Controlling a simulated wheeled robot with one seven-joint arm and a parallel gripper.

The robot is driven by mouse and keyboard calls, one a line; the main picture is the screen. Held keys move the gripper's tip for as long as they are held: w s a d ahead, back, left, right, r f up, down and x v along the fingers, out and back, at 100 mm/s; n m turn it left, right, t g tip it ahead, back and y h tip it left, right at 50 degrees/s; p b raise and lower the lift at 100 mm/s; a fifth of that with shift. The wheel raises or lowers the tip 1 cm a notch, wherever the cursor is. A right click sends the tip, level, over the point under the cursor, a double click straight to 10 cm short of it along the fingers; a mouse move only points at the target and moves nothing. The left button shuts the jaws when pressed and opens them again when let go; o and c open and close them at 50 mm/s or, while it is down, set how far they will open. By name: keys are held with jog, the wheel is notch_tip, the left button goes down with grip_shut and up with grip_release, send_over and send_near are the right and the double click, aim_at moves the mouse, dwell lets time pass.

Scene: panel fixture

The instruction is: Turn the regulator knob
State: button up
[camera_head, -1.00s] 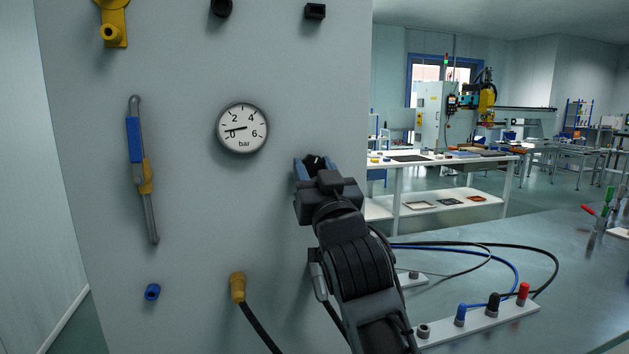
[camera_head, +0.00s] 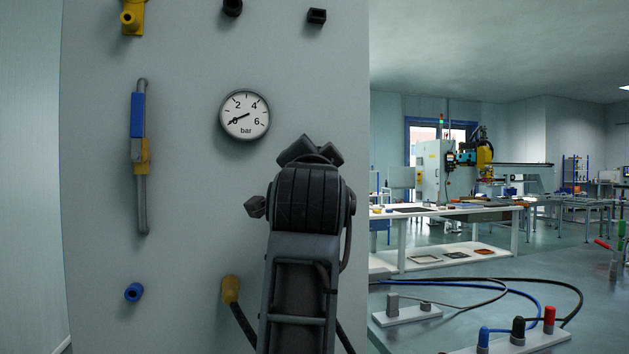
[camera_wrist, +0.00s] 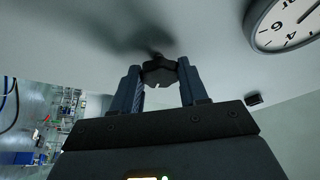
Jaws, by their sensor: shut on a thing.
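The black regulator knob (camera_wrist: 159,75) sticks out from the pale panel in the wrist view. My gripper (camera_wrist: 159,66) has one dark finger on either side of it and is shut on it. In the head view my own arm hides the knob and the fingertips. The round pressure gauge (camera_head: 244,115) is on the panel, up and left of my arm. Its needle points down-left at about the 0 mark. Part of the gauge also shows at the top right of the wrist view (camera_wrist: 286,22).
The panel (camera_head: 190,190) also carries a blue and yellow part on a grey bar (camera_head: 139,150), a blue fitting (camera_head: 133,292) and a yellow-ended hose (camera_head: 231,289). At the lower right, cables run to a block with coloured plugs (camera_head: 518,330).

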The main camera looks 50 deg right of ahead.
jog(key=shift+m+g+b, duration=0.9)
jog(key=shift+m+b, duration=0.05)
jog(key=shift+m, duration=0.85)
jog(key=o, duration=1.1)
jog(key=shift+c, duration=0.2)
jog(key=v, duration=0.7)
jog(key=shift+s+a+b, duration=0.25)
jog(key=shift+a+b, duration=0.05)
